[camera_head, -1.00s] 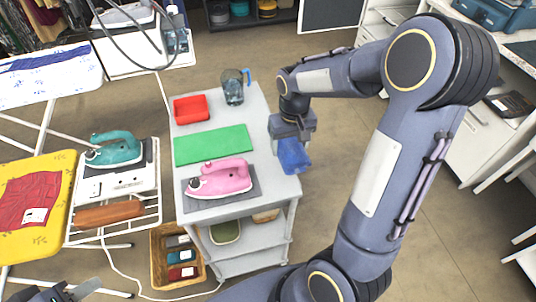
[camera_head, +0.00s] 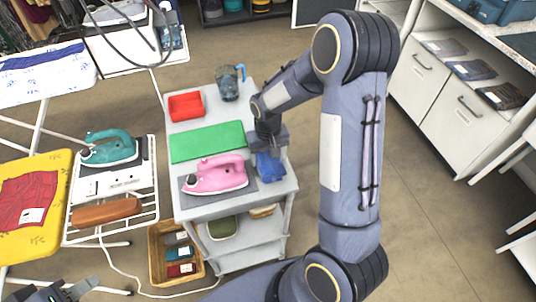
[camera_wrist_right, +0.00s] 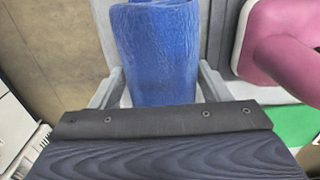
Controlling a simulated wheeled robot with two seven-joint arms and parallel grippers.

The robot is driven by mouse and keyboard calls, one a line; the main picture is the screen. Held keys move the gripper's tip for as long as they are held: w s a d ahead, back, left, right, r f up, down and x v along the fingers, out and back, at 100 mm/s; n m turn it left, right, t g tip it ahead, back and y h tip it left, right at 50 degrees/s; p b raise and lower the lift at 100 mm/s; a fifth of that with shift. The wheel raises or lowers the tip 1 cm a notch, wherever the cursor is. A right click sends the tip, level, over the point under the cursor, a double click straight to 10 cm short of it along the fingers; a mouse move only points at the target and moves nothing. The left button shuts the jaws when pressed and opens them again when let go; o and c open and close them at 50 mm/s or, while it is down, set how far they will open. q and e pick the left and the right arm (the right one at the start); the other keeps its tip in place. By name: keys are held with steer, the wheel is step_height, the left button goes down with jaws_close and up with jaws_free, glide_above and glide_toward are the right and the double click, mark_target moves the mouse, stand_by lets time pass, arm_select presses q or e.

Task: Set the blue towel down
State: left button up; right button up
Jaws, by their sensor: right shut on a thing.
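The blue towel (camera_head: 270,167) is folded and held in my right gripper (camera_head: 268,150), at the right part of the grey cart's top (camera_head: 210,206). In the right wrist view the towel (camera_wrist_right: 155,50) stands between the two fingers of my right gripper (camera_wrist_right: 160,82). I cannot tell whether the towel touches the cart top. My left gripper (camera_head: 58,292) shows only partly at the bottom left corner, away from the cart; its jaws are not clear.
A pink iron (camera_head: 216,176) on a dark mat lies just left of the towel. A green cloth (camera_head: 207,142), a red container (camera_head: 186,106) and a blue-handled jug (camera_head: 228,84) are also on the cart. A wicker basket (camera_head: 156,262) stands below.

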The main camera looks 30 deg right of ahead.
steer(key=shift+f, duration=0.2)
steer(key=o, duration=1)
steer(key=shift+r, duration=0.1)
steer(key=shift+r, duration=0.1)
